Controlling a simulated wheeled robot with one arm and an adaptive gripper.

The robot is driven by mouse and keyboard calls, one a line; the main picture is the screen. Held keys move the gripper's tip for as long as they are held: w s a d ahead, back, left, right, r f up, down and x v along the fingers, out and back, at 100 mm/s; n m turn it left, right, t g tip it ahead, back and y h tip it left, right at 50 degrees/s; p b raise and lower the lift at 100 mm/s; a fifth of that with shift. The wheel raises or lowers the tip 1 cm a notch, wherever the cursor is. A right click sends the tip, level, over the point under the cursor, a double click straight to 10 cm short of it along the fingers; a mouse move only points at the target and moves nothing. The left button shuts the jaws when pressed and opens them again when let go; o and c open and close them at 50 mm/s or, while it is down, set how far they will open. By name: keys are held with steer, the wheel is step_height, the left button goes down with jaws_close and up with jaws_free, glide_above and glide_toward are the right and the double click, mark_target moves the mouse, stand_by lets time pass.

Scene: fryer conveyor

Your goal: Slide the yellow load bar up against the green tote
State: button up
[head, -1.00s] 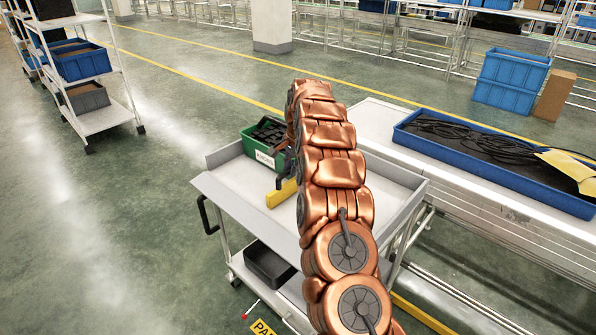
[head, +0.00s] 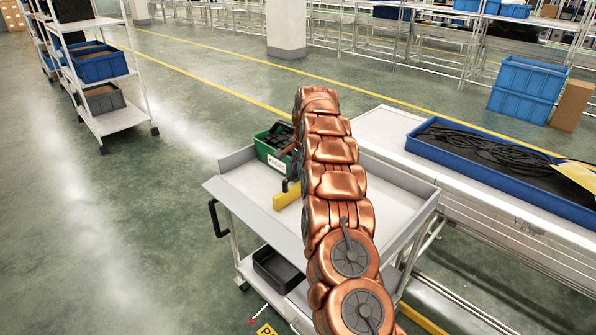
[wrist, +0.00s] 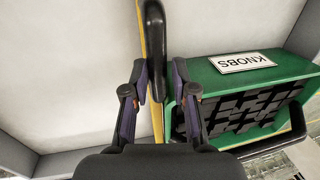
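The yellow load bar (head: 287,195) lies on the cart's top, its far part hidden behind my arm. In the wrist view the bar (wrist: 158,125) runs up the picture with a dark handle (wrist: 154,40) on it. My gripper (wrist: 158,68) has a finger on each side of this handle and looks shut on it. The green tote (wrist: 222,78), labelled KNOBS and holding dark parts, is just right of the bar. Whether they touch, I cannot tell.
The white cart (head: 245,185) has raised rims and bare surface near the bar. A black bin (head: 275,268) sits on its lower shelf. Behind on the right is a conveyor (head: 395,135) bearing a blue tray (head: 425,150) of cables. A shelf rack (head: 120,120) stands at the left.

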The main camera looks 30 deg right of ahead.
steer(key=o, duration=0.3)
steer(key=shift+r, duration=0.15)
step_height(320, 180, up, 12)
steer(key=s, duration=0.2)
steer(key=shift+s+d+f, duration=0.15)
steer(key=shift+d+f, duration=0.1)
steer(key=shift+d, duration=0.05)
stand_by(0.7)
